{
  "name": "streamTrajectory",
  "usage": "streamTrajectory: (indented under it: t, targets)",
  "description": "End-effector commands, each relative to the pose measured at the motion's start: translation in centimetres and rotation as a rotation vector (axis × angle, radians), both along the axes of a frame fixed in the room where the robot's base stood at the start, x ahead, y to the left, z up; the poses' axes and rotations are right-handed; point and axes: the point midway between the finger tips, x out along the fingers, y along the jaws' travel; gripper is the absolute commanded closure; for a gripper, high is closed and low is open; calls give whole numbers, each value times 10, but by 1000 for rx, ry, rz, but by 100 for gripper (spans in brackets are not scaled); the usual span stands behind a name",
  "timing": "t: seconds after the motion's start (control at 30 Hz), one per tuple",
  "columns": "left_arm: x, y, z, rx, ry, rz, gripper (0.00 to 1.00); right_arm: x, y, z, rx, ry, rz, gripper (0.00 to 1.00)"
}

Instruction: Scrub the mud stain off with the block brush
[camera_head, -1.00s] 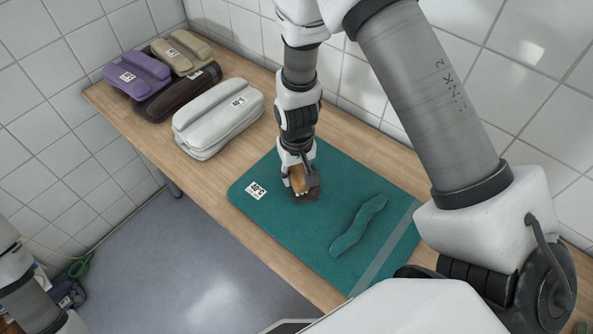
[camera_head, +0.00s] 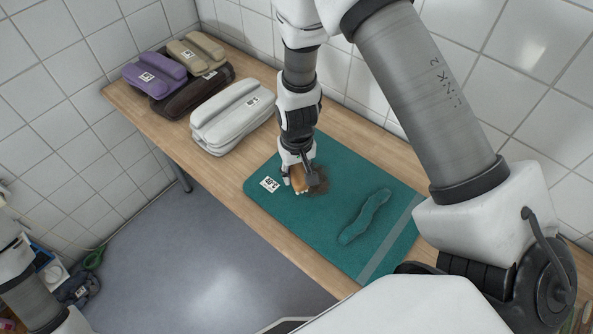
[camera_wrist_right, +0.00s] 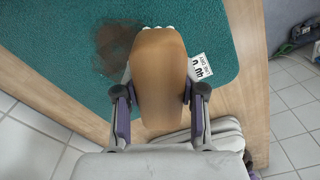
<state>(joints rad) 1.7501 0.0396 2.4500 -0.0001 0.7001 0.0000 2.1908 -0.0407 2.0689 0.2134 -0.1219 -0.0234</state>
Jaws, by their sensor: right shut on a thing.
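A teal mat (camera_head: 290,220) lies flat on the wooden table, with a white printed label (camera_head: 269,184) at its left corner. A dark brown mud stain (camera_head: 320,186) is on the mat; it also shows in the right wrist view (camera_wrist_right: 115,42). My right gripper (camera_head: 300,181) is shut on the block brush (camera_wrist_right: 160,75), which has a tan wooden body and white bristle tips. The brush is over the mat, between stain and label, beside the stain's edge. Its underside is mostly hidden, so I cannot tell whether the bristles touch. My left gripper is out of view.
A raised teal strip (camera_head: 365,216) lies on the mat's right part. Folded fabric bundles stand on the table's far left: white (camera_head: 232,117), purple (camera_head: 152,75), dark brown (camera_head: 190,92) and beige (camera_head: 195,52). A tiled wall borders the table's back.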

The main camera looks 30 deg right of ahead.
Motion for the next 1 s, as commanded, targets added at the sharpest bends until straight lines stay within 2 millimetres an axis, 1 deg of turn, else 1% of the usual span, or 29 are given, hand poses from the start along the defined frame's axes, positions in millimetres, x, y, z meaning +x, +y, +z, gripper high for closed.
streamTrajectory:
  t: [0.03, 0.3, 0.4, 0.9, 0.97, 1.0]
  targets:
    - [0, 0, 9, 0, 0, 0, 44, 0, 0, 10, 0, -1, 0, 88]
    - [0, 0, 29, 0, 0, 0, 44, 1, 0, 31, 0, 0, 2, 88]
    - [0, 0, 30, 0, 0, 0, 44, 1, 0, 33, 0, 0, 2, 88]
    - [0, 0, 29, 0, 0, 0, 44, 1, 0, 32, 0, 0, 2, 88]
    - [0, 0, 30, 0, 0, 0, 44, 3, 1, 33, -1, -2, 7, 88]
    - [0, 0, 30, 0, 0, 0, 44, 9, 3, 37, -3, -5, 17, 88]
